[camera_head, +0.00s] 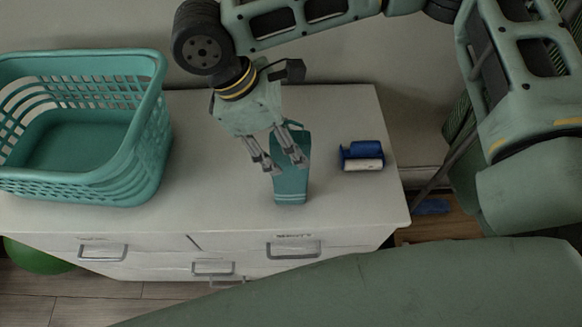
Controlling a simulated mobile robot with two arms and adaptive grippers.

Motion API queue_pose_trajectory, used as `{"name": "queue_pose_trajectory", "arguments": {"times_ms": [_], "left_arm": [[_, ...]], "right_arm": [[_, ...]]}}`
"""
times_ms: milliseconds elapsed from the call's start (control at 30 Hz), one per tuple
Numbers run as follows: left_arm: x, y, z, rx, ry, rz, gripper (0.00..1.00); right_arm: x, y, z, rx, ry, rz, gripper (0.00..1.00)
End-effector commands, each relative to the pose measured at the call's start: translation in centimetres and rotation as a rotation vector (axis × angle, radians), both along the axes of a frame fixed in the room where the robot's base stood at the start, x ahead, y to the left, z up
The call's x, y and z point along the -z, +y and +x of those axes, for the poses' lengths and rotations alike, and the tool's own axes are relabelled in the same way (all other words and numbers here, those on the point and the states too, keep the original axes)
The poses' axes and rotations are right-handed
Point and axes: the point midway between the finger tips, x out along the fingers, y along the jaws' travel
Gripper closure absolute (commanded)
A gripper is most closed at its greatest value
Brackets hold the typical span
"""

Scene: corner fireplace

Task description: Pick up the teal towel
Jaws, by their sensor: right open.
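The teal towel (291,185) lies as a narrow folded strip on the white dresser top, with pale stripes near its front end. My right gripper (283,169) reaches down over it from the back, its arm coming in from the right. Its two fingers are apart, with nothing held between them. The fingers and gripper body hide part of the towel's left side and back end. I cannot tell whether the fingertips touch the towel. My left gripper is not in view.
A teal laundry basket (148,150) stands on the dresser (225,190) at the left. A blue lint roller (362,155) lies right of the towel. The dresser's front has several drawer handles. A green round object (38,257) is on the floor at lower left.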

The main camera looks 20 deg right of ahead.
Motion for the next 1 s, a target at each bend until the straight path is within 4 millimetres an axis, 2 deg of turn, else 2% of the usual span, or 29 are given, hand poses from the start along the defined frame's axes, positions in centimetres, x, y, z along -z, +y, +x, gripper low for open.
{"name": "queue_pose_trajectory", "arguments": {"times_ms": [200,467,1000], "left_arm": [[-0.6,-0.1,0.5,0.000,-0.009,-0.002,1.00],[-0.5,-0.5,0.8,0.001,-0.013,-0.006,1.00],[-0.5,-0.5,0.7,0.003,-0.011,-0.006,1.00]], "right_arm": [[2.4,-1.0,-0.3,-0.001,0.001,-0.001,0.50],[2.6,-1.1,-0.3,-0.001,0.000,0.001,0.51],[2.6,-1.0,-0.3,-0.001,0.000,0.001,0.98]]}}
